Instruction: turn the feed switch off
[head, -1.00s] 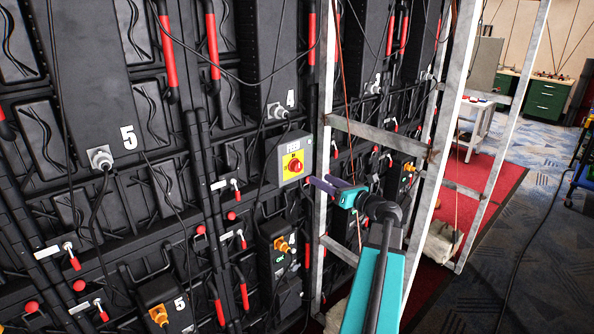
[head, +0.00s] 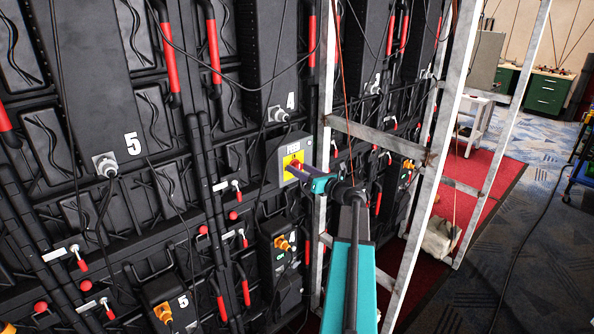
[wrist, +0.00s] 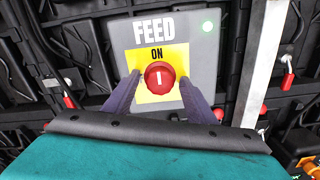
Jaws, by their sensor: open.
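The feed switch is a red round knob (wrist: 160,77) on a yellow plate (wrist: 151,97), set in a grey box (wrist: 203,70) labelled FEED.
A metal frame post (head: 323,110) stands close to the right of the box, with a crossbar (head: 375,140) running right. Black panels with cables and red-handled latches (head: 238,192) surround the box. An orange connector (head: 284,243) sits below. Open carpet (head: 480,270) lies at right.

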